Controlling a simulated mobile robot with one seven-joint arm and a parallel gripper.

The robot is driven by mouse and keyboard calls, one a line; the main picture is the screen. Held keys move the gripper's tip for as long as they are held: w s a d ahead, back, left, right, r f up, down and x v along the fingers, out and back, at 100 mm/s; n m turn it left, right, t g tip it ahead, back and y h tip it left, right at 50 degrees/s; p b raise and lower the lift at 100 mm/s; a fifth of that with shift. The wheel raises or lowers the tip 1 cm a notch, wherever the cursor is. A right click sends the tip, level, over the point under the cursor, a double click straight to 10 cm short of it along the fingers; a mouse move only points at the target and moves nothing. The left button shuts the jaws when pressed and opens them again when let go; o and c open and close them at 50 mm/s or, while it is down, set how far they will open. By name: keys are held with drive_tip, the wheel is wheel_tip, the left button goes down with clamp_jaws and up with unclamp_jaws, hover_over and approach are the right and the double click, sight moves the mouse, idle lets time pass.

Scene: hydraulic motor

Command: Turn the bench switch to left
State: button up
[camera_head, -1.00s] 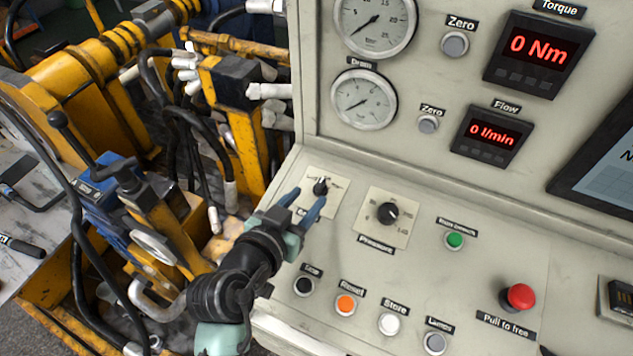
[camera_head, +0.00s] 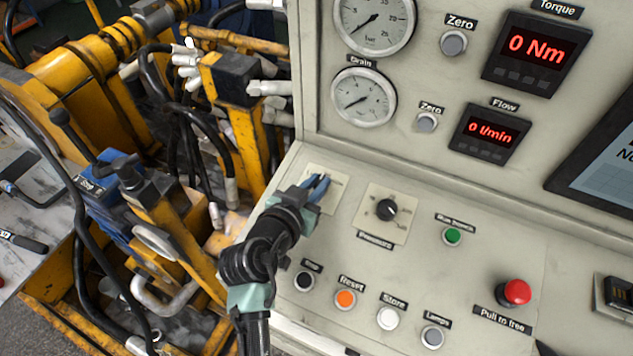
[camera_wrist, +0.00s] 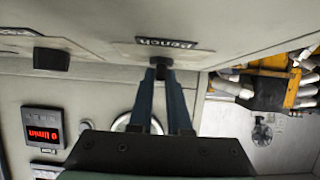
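The bench switch (camera_wrist: 161,62) is a small dark knob below the upside-down "Bench" label (camera_wrist: 168,43) in the wrist view. In the head view its pale plate (camera_head: 341,181) shows at the left end of the sloping panel, and the knob is mostly hidden by my fingers. My gripper (camera_head: 317,181) reaches the plate from the lower left. Its two blue fingers are close together with the knob between their tips, as the wrist view also shows (camera_wrist: 161,74). They look shut on the knob. The knob's exact pointing direction cannot be told.
Several buttons line the panel's front, with a red emergency knob (camera_head: 515,292) at right. Gauges and red displays are on the upright panel behind. Yellow machinery and hoses (camera_head: 215,120) stand at left.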

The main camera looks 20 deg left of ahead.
drive_tip(key=shift+r+n+y+p, duration=0.1)
drive_tip(key=shift+n+y+p, duration=0.35)
drive_tip(key=shift+p, duration=0.25)
clamp_jaws()
drive_tip(key=n+y+p, duration=0.2)
drive_tip(key=p, duration=0.1)
drive_tip(key=shift+d+r, duration=0.15)
drive_tip(key=shift+d, duration=0.05)
drive_tip(key=shift+w+d+f+n+g+y+p, duration=0.1)
drive_tip(key=shift+f+n+g+y+p, duration=0.1)
drive_tip(key=shift+n+g+y+p, duration=0.7)
drive_tip(key=n+y+b, duration=0.2)
drive_tip(key=b, duration=0.1)
drive_tip(key=shift+d+f+n, duration=0.1)
drive_tip(key=shift+f+n, duration=0.15)
drive_tip(key=n+g+y+b, duration=0.1)
drive_tip(key=n+b, duration=0.1)
drive_tip(key=b, duration=0.1)
drive_tip(key=shift+w+d+g+y, duration=0.1)
drive_tip(key=shift+g+y, duration=0.2)
drive_tip(key=shift+y, duration=0.05)
drive_tip(key=shift+r, duration=0.1)
drive_tip(key=shift+r+n+g+b, duration=0.1)
drive_tip(key=shift+n+g+b, duration=0.25)
drive_tip(key=shift+b, duration=0.2)
